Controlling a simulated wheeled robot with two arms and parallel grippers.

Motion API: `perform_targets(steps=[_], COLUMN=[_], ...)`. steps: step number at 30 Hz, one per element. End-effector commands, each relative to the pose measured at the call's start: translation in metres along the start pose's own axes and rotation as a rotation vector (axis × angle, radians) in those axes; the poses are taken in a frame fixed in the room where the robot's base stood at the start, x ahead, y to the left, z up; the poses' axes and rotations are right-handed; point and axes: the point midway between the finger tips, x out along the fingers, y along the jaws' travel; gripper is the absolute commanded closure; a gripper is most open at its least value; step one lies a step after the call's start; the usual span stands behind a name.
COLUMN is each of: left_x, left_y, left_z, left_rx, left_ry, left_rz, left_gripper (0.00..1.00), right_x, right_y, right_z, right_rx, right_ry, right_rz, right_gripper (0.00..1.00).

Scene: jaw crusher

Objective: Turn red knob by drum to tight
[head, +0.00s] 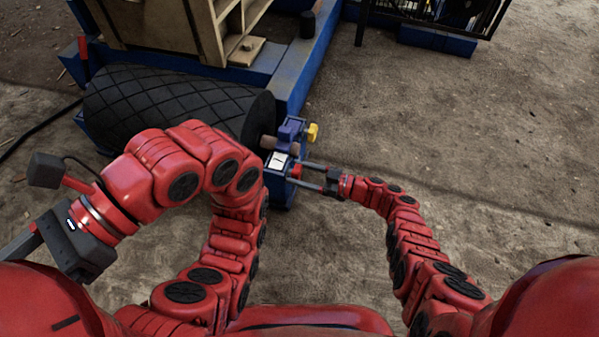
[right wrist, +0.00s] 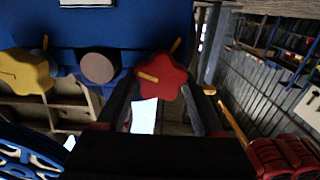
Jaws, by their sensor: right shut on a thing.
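The red knob (head: 296,171) is on the blue bearing block beside the black drum (head: 165,105). In the right wrist view the red knob (right wrist: 163,82) is star-shaped. It has a yellow mark on its left side, and another yellow mark lies just above its upper right edge. The two marks are not in line. My right gripper (head: 300,173) is shut on the red knob, one finger on each side. My left gripper (head: 75,248) hangs at the far left, away from the knob; its fingertips run out of view.
A yellow knob (head: 312,132) sits on the far side of the blue block (head: 290,130); it also shows in the right wrist view (right wrist: 28,74). The drum's round shaft end (right wrist: 98,67) lies between the knobs. Blue frame beams run behind. Open dirt ground lies right.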

Motion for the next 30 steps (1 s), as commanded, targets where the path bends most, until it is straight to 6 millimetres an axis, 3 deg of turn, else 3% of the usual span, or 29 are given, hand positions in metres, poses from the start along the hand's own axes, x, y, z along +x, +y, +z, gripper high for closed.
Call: perform_targets(steps=[11, 30], left_x=[0.002, 0.003], left_y=[0.003, 0.007], left_z=[-0.011, -0.022], left_rx=[0.036, 0.101], left_ry=[-0.039, -0.104], left_rz=[0.052, 0.139], left_gripper=[0.1, 0.1], right_x=[-0.002, -0.001], right_y=[0.001, 0.005], right_z=[0.003, 0.002], right_rx=[0.129, 0.713], right_ry=[0.001, 0.0], right_rz=[0.005, 0.003], right_gripper=[0.87, 0.87])
